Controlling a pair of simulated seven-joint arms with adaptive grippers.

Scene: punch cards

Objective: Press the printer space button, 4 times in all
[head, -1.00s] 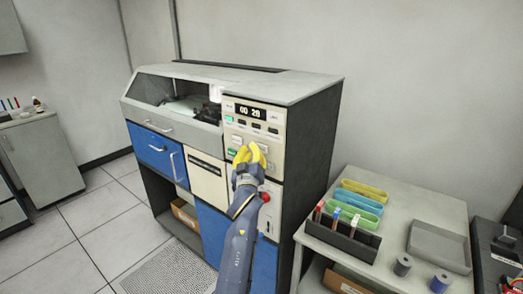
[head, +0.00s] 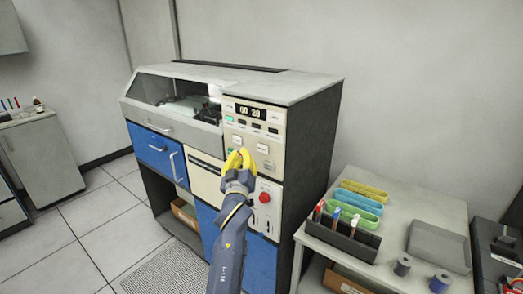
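The printer (head: 315,130) is a large grey and blue cabinet with a cream control panel (head: 277,181) on its right front. The panel has a small display (head: 250,112), a row of small keys, and several larger pale buttons, among them an upper left one (head: 236,139) and a right one (head: 262,148). Their labels are too small to read, so I cannot tell which is the space button. My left gripper (head: 240,153) has yellow fingers that look closed together and empty. It is in front of the panel's lower left buttons and covers the green one there. Contact cannot be told. My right gripper is not in view.
A red knob (head: 264,198) sits on the panel below the buttons, right of my gripper. A side table (head: 398,215) at the right holds coloured trays, a dark rack, spools and a grey tray (head: 439,246). The floor at left is clear.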

